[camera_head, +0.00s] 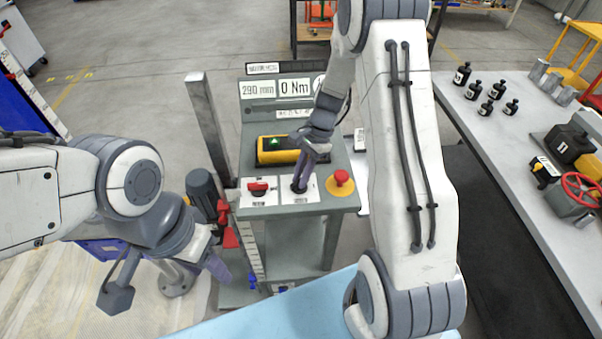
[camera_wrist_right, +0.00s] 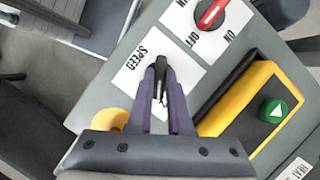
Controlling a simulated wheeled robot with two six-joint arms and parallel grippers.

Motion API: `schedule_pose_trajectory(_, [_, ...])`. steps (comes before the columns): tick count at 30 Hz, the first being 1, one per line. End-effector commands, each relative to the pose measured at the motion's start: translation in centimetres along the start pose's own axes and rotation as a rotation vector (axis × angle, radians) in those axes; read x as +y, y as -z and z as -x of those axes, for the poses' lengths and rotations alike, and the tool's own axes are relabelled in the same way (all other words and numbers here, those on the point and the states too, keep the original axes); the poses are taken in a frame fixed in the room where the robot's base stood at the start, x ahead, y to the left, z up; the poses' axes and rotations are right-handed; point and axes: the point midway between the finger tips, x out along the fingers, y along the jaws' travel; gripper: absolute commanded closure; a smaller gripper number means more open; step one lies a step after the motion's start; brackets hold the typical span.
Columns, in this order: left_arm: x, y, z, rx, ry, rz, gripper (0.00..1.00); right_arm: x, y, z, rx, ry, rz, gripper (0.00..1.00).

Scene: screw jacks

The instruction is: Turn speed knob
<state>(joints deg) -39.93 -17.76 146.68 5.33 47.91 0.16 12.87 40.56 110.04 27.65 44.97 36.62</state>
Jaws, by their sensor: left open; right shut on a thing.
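The speed knob (camera_wrist_right: 161,72) is a black knob on a white plate marked SPEED on the grey control panel. In the head view its plate (camera_head: 311,194) lies between the red switch and the red button, and the knob is mostly hidden by my gripper. My right gripper (camera_wrist_right: 161,88) is shut on the knob, its purple fingers on either side of it; in the head view it reaches down onto the panel (camera_head: 303,180). My left gripper (camera_head: 222,274) is open and empty, low and left of the panel.
A red ON/OFF switch (camera_head: 258,187) is left of the knob and a red stop button (camera_head: 340,178) on yellow is right. A yellow box with a green button (camera_head: 275,150) sits behind. Displays (camera_head: 258,89) read 290 mm and 0 Nm.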

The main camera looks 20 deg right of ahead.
Motion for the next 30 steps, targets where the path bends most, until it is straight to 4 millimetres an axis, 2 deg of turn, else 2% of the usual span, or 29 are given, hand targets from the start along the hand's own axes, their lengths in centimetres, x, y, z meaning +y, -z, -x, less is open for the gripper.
schedule_pose_trajectory(18, [0.08,0.06,1.10,0.000,0.000,-0.002,0.50,-0.51,-0.15,0.08,0.003,-0.222,0.544,1.00])
schedule_pose_trajectory(30, [0.09,0.06,1.19,0.000,0.000,-0.003,0.50,-0.66,-0.25,0.04,0.004,-0.332,0.811,1.00])
